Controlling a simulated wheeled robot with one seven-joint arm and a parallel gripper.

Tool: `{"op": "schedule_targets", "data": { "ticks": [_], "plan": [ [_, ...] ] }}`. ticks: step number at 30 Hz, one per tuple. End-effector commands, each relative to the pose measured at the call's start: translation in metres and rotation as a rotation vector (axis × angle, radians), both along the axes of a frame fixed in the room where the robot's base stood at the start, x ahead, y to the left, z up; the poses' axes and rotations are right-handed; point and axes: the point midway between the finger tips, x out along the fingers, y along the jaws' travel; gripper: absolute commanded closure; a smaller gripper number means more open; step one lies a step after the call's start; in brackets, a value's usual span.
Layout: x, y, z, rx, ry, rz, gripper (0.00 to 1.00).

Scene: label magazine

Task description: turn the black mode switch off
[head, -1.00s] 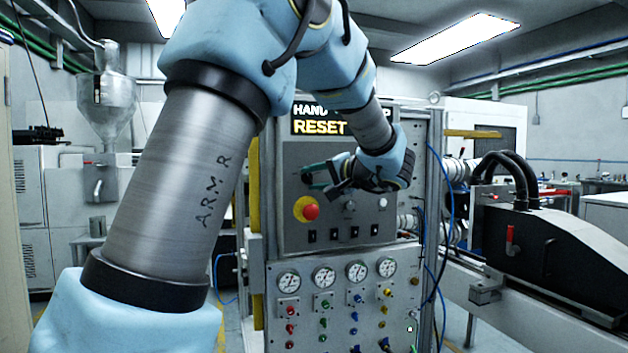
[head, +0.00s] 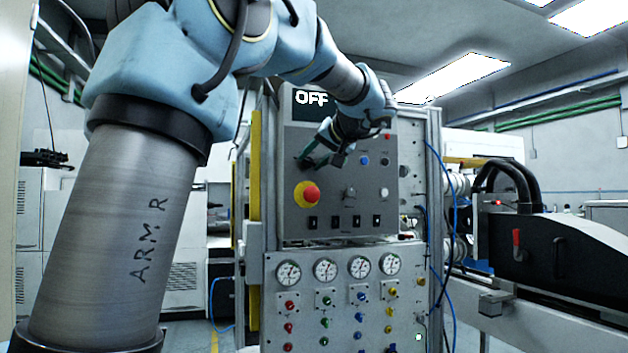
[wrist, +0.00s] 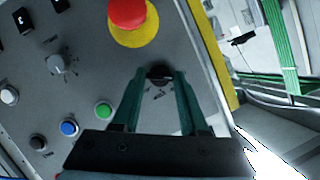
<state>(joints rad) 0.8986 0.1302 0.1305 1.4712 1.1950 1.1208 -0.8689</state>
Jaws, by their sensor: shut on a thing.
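The black mode switch (wrist: 159,72) is a small dark round knob on the grey control panel. In the wrist view it sits between the tips of my gripper's two green fingers (wrist: 158,78), which are closed on it. In the head view my gripper (head: 308,157) reaches the upper left of the panel, and its fingers and wrist hide the switch. The display (head: 313,99) above the panel reads OFF in white letters; my arm covers part of it.
A red emergency button on a yellow base (head: 308,195) is close below my gripper. A grey selector knob (head: 350,193), a blue button (head: 365,160) and several black rocker switches (head: 345,222) share the panel.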

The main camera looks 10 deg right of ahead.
Motion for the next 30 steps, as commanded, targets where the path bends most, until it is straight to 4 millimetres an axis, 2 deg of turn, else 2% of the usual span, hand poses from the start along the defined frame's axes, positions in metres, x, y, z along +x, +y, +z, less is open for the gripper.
{"op": "schedule_targets", "data": {
  "ticks": [1,10,26,27,30],
  "plan": [
    [0.0,0.0006,-0.0059,-0.028,-0.003,0.001,1.0],
    [-0.0003,0.0008,-0.0021,-0.135,-0.015,0.001,1.0],
    [-0.0003,0.0007,0.0001,-0.155,-0.018,0.001,1.0],
    [-0.0002,0.0007,0.0001,-0.155,-0.018,0.001,0.52],
    [-0.0002,0.0008,0.0002,-0.155,-0.018,0.001,0.41]
  ]
}}
